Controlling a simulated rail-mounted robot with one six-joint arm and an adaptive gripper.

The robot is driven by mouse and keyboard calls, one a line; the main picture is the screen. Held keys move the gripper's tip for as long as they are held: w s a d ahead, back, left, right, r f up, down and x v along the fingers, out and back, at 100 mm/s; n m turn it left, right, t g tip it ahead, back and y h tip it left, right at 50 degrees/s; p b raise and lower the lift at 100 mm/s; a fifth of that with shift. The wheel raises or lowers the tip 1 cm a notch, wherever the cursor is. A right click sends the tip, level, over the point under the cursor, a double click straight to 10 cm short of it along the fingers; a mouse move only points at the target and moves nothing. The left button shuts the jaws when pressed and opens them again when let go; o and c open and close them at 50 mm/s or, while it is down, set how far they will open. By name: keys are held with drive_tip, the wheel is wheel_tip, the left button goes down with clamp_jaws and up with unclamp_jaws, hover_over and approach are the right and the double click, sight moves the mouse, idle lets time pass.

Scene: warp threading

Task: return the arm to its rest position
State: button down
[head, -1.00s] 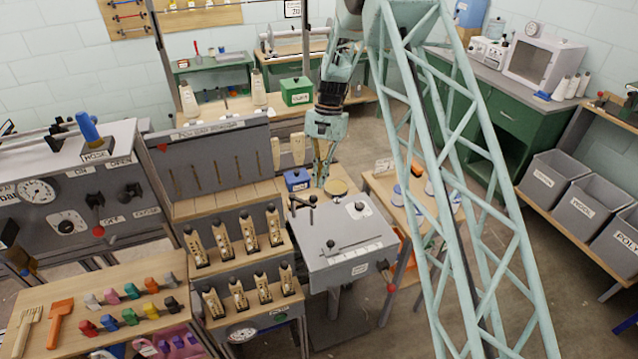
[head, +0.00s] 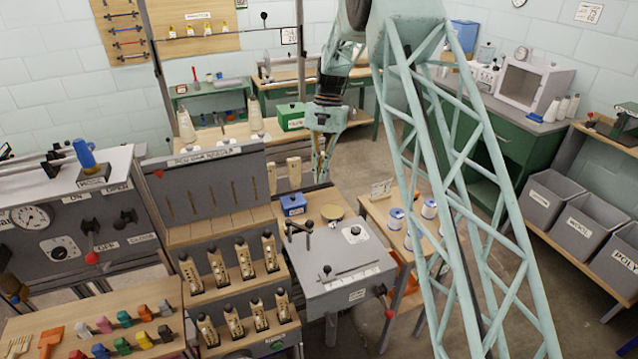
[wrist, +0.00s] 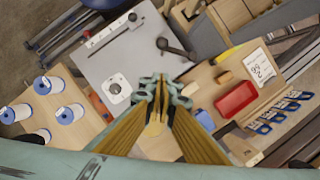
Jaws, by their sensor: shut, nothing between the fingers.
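My gripper (head: 321,172) hangs from my pale green arm in the middle of the head view, fingers pointing down and together. It is above the wooden bench beside the blue box (head: 293,205) and the round tan disc (head: 332,212). In the wrist view my gripper (wrist: 157,125) shows shut, with nothing held between the fingertips. The fingers are apart from the grey machine top (wrist: 130,62) there.
A grey machine (head: 345,265) with levers stands below my gripper. White and blue spools (head: 396,218) stand on a small table to its right. A slotted grey panel (head: 215,185) and wooden racks of shuttles (head: 230,262) are at left. Floor shows at right.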

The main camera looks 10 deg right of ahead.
drive_tip(key=shift+r, duration=0.1)
idle(0.4)
drive_tip(key=s+r+n+t+h+b, duration=0.1)
drive_tip(key=s+r+n+t+b, duration=0.25)
drive_tip(key=s+r, duration=2.25)
drive_tip(key=s+d+f+n+t+b, duration=0.1)
drive_tip(key=s+b, duration=0.1)
drive_tip(key=s, duration=1.5)
drive_tip(key=s+d+f+n+t+b, duration=0.1)
drive_tip(key=s+f+n+t+b, duration=0.1)
drive_tip(key=s, duration=1.5)
drive_tip(key=shift+f+h+b, duration=0.2)
drive_tip(key=shift+h+b, duration=0.2)
drive_tip(key=shift+b, duration=0.15)
